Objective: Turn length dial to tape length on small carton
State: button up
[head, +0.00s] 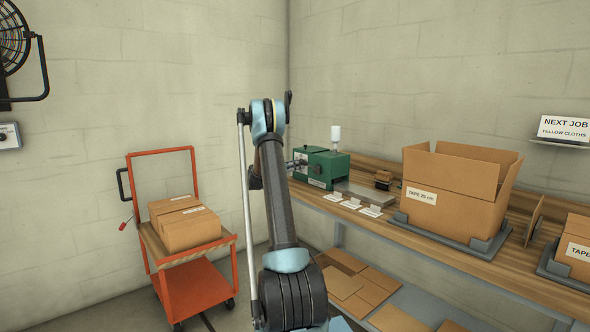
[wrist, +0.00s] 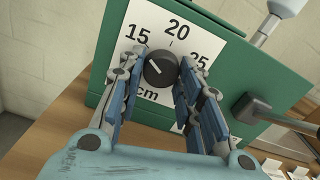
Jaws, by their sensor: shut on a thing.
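The green tape machine (head: 322,167) stands on the bench at its far left end. In the wrist view its white dial plate (wrist: 210,40) shows 15, 20 and 25 around a black length dial (wrist: 161,69), with "cm" below. The dial's pale mark points to the upper left, roughly towards 15. My gripper (wrist: 161,75) is shut on the dial, one blue finger on each side. In the head view my arm hides part of the machine. A carton (head: 577,245) at the right edge has a label reading "TAPE", its number cut off or unreadable.
A larger open carton (head: 455,205) on a grey tray has a label that seems to read "TAPE 25 cm". White cards (head: 351,203) lie along the bench front. A black-knobbed lever (wrist: 252,107) juts out right of the dial. A red cart (head: 190,275) holds closed boxes.

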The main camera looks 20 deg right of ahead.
jog(key=m, duration=0.5)
jog(key=shift+w+a+m, duration=0.1)
jog(key=shift+w+m, duration=0.05)
jog(key=shift+m, duration=0.15)
jog(key=m, duration=0.5)
jog(key=shift+m, duration=0.7)
jog(key=o, duration=1.1)
jog(key=shift+c, duration=0.2)
jog(key=shift+a, duration=0.1)
jog(key=v, duration=1.1)
jog(key=shift+a, duration=0.4)
